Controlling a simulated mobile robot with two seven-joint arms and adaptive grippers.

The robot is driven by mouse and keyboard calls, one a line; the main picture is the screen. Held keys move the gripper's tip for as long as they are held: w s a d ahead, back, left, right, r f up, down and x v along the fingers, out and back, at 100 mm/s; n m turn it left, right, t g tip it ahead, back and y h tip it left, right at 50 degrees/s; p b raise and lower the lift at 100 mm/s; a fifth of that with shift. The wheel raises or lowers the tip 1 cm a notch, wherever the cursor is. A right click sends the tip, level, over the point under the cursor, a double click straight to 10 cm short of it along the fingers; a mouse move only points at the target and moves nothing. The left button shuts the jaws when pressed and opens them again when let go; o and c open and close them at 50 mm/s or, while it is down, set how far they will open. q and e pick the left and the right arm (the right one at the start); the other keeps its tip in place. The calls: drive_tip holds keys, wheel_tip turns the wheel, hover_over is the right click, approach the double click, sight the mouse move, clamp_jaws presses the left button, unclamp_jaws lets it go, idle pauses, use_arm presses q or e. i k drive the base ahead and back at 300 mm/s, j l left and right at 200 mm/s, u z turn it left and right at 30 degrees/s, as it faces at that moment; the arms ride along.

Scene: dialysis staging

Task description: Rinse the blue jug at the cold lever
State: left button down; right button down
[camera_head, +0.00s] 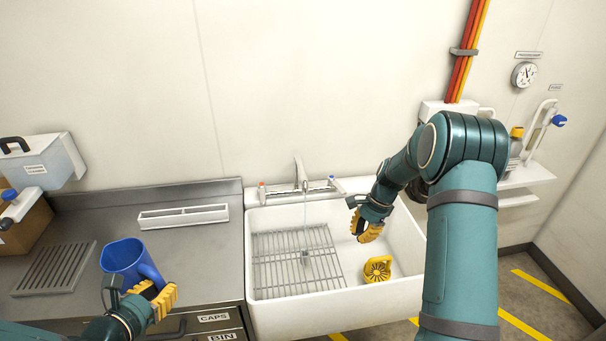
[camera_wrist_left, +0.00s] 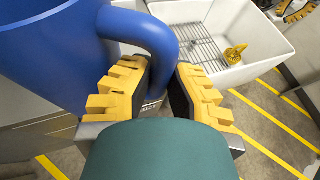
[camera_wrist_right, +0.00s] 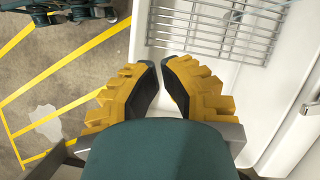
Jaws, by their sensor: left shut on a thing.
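The blue jug (camera_head: 122,258) is upright above the left counter. My left gripper (camera_head: 155,296) is shut on its handle, and the jug's body also fills the upper left of the left wrist view (camera_wrist_left: 50,60). The tap (camera_head: 300,173) stands at the sink's back edge, with a red-marked lever (camera_head: 262,190) on its left and a blue-marked lever (camera_head: 331,182) on its right. A thin pale stream (camera_head: 305,218) falls from the spout. My right gripper (camera_head: 362,228) is over the sink's right part, empty, its fingertips almost together in the right wrist view.
The white sink (camera_head: 335,310) holds a wire rack (camera_head: 285,273) and a yellow object (camera_head: 377,268). A white tray (camera_head: 184,217) and a slatted grate (camera_head: 55,268) lie on the steel counter (camera_head: 205,270). A white container (camera_head: 42,160) stands at far left.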

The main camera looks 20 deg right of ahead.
sight(331, 181)
drive_tip(key=i+l, duration=0.9)
drive_tip(key=l, duration=0.1)
